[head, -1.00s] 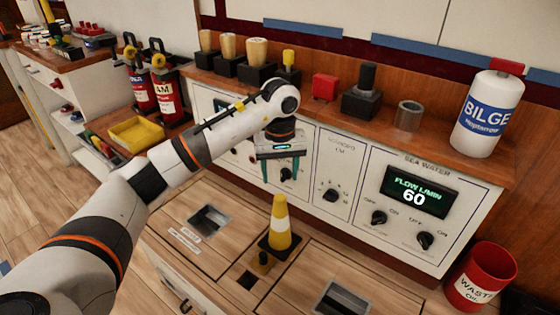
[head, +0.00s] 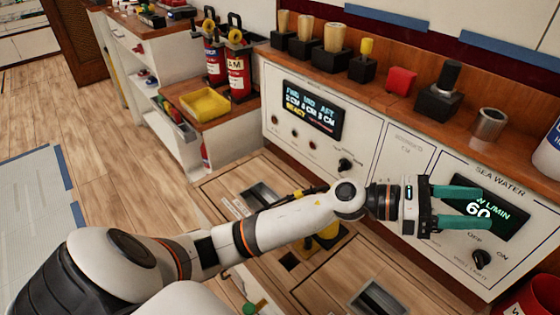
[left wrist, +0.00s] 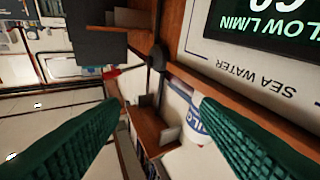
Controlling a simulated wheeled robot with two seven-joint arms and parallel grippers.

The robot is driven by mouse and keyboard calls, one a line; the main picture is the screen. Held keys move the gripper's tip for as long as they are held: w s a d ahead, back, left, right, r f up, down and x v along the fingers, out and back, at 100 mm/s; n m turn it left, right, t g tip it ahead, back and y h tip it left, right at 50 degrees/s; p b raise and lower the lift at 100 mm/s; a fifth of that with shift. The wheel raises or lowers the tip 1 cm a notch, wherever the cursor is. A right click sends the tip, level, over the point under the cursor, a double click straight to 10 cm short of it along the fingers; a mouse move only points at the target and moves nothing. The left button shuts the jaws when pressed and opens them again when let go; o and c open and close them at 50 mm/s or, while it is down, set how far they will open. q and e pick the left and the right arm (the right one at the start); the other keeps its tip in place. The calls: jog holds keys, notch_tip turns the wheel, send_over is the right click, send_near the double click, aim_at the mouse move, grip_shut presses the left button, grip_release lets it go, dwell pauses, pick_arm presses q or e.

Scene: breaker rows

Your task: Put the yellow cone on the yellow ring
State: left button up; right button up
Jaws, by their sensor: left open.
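The yellow cone (head: 328,232) is mostly hidden behind my left arm in the head view; only part of its yellow body shows, low on the wooden deck in front of the panel. I cannot make out a yellow ring in either view. My left gripper (head: 488,207) points right in front of the SEA WATER panel, its green fingers open and empty. It is to the right of the cone and apart from it. The open fingers also show in the left wrist view (left wrist: 155,115), with nothing between them. My right gripper is not in view.
The SEA WATER display (head: 490,210) is behind the left fingers. A metal cup (head: 489,123), a red block (head: 401,81) and a black lever block (head: 439,98) stand on the shelf. A red bin (head: 530,298) is at lower right. A yellow tray (head: 205,103) sits at left.

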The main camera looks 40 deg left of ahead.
pick_arm(q)
jog(key=a+f+n+t+y, duration=0.35)
jog(key=a+n+y, duration=0.2)
jog(key=n, duration=0.65)
jog(key=s+a+f+n+t+y, duration=0.1)
jog(key=a+f+n+t+y, duration=0.3)
jog(key=n+y, duration=0.5)
jog(key=a+f+n+t+y, duration=0.2)
jog(key=a+f+n+y, duration=0.35)
jog(key=n, duration=0.85)
jog(key=s+a+f+n+g, duration=0.2)
jog(key=s+f+n+g, duration=0.3)
jog(key=s, duration=0.6)
jog(key=s+a+f+n+g, duration=0.2)
jog(key=s+f+n+g, duration=0.4)
jog(key=s, duration=0.5)
notch_tip(320, 180, down, 3)
jog(key=shift+s+f+g+h, duration=0.15)
jog(key=shift+g+h, duration=0.25)
jog(key=shift+g, duration=0.65)
